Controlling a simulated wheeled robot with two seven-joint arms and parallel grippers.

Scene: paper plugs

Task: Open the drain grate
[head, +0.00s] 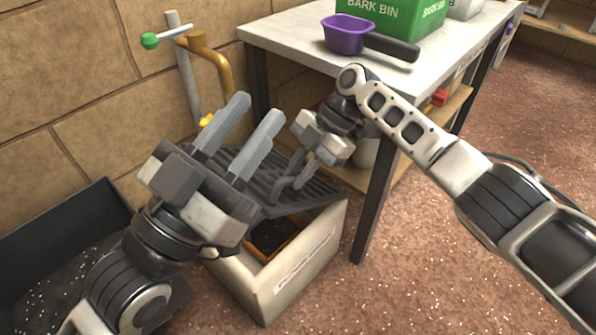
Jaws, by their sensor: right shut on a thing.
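The drain grate (322,186) is a dark slatted panel on top of a pale box (300,262). It sits tilted, its near edge raised, and part of the opening shows below with an orange-rimmed insert (268,238) holding dark material. My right gripper (297,180) reaches in from the right and is shut on the grate, apparently at its handle; the exact grip is small and partly hidden. My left gripper (255,110) is open and empty, its two grey fingers pointing up and away in front of the grate. My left wrist hides the grate's left side.
A table (290,35) stands behind right, carrying a purple scoop (346,34) and a green bark bin (405,12); its leg is close to the box. A pipe with a green-knobbed valve (150,40) stands by the brick wall. A black tray (60,240) lies left. Floor at right is clear.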

